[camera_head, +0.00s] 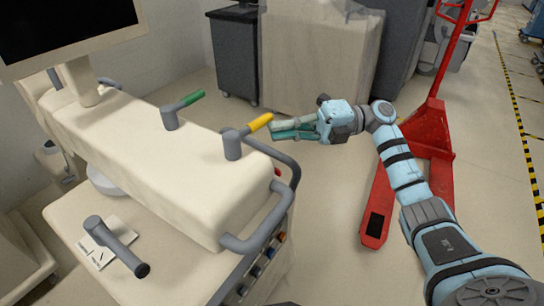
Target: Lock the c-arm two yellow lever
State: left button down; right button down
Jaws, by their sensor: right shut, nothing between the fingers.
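The c-arm (165,150) is a cream machine on the left with a long rounded top. Its yellow lever (260,122) sticks out from a grey upright post near the right end of that top, pointing right and slightly up. My right gripper (274,130) comes in from the right and is shut and empty. Its teal fingertips are right by the yellow tip; I cannot tell whether they touch it. Only one yellow lever shows. My left gripper is not in view.
A green lever (190,99) stands further back on the same top. A grey-black handle (118,245) is on the lower front. Grey rails (270,225) curve around the machine's right end. A red pallet jack (425,130) stands behind my right arm. Open floor lies between.

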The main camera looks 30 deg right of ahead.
jog(key=shift+w, duration=0.65)
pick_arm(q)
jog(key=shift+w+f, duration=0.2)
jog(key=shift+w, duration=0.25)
pick_arm(e)
jog(key=shift+w+r, duration=0.1)
jog(key=shift+w, duration=0.1)
